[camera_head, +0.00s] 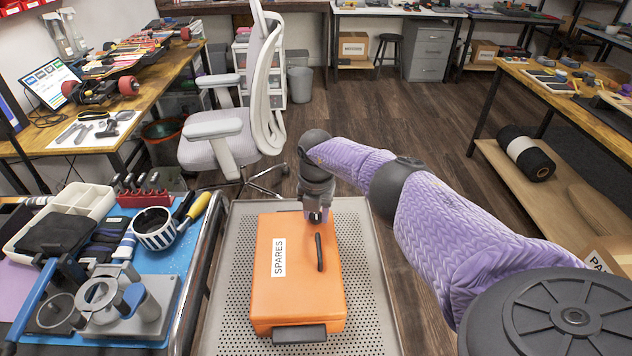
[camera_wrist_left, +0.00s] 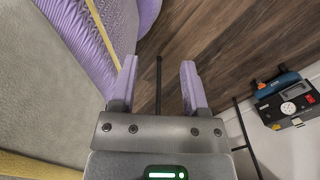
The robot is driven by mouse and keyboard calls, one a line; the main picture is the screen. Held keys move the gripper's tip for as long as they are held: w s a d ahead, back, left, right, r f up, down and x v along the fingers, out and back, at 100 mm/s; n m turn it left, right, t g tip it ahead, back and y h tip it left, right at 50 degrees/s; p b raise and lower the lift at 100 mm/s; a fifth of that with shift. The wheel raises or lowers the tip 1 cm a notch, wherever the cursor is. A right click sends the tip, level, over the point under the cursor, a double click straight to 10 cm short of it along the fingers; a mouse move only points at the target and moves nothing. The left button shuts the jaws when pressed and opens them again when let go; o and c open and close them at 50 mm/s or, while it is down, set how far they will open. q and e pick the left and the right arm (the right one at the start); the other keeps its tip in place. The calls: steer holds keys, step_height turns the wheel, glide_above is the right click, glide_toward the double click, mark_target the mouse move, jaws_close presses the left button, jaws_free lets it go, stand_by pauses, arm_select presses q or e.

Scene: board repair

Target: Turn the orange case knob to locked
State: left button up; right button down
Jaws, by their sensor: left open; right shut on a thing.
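The orange case (camera_head: 290,285) lies flat on a perforated grey tray (camera_head: 369,285). It has a white SPARES label (camera_head: 279,257), a black bar handle (camera_head: 320,252) on its top and a black piece (camera_head: 299,334) on its near edge. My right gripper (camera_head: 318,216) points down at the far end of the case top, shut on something. The knob itself is not clearly visible; the gripper covers that spot, so its angle cannot be told. My left gripper (camera_wrist_left: 158,88) is open and empty in the left wrist view, away from the case.
Left of the tray, a blue-matted bench holds a striped mug (camera_head: 155,231), a grey fixture (camera_head: 112,308) and tools. An office chair (camera_head: 240,110) stands beyond. The left wrist view shows a black device (camera_wrist_left: 290,103) at right.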

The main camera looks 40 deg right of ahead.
steer(key=shift+c, duration=2)
jaws_free()
arm_select(q)
steer(key=shift+a, duration=0.35)
arm_select(e)
steer(key=shift+o, duration=0.4)
steer(key=shift+r, duration=0.3)
arm_select(q)
steer(key=shift+t, duration=0.3)
steer(key=r+p, duration=0.1)
steer(key=w+d+r+p, duration=0.1)
steer(key=r+p, duration=0.1)
steer(key=w+d+r+p, duration=0.1)
steer(key=shift+w+r+p, duration=0.1)
steer(key=shift+r+p, duration=0.15)
steer(key=shift+p, duration=0.05)
arm_select(e)
step_height(320, 180, up, 9)
steer(key=shift+r, duration=0.2)
arm_select(q)
steer(key=shift+s+a, duration=0.1)
steer(key=shift+s, duration=0.1)
arm_select(e)
steer(key=shift+f, duration=0.1)
